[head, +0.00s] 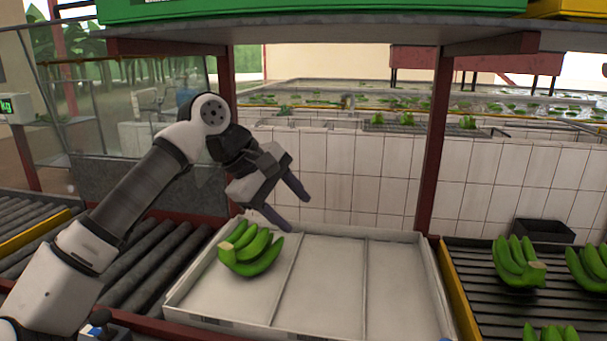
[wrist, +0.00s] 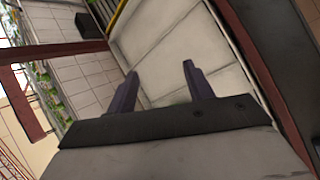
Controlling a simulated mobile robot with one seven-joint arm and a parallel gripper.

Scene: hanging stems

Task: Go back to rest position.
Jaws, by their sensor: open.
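My gripper (head: 288,205) is open and empty, held in the air above the back edge of the white tray. Its two dark fingers also show apart in the wrist view (wrist: 160,92), with bare tray floor beyond them. The white tray (head: 331,280) has three compartments. A bunch of green bananas (head: 252,252) lies in its left compartment, to the left of and below my gripper, not touching it. The middle and right compartments look empty. My arm reaches in from the lower left.
More green banana bunches (head: 518,262) lie on the slatted conveyor at the right. A roller conveyor (head: 150,255) lies to the left. Red posts (head: 433,140) and an overhead shelf (head: 340,32) frame the space. A black box (head: 543,231) stands at the back right.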

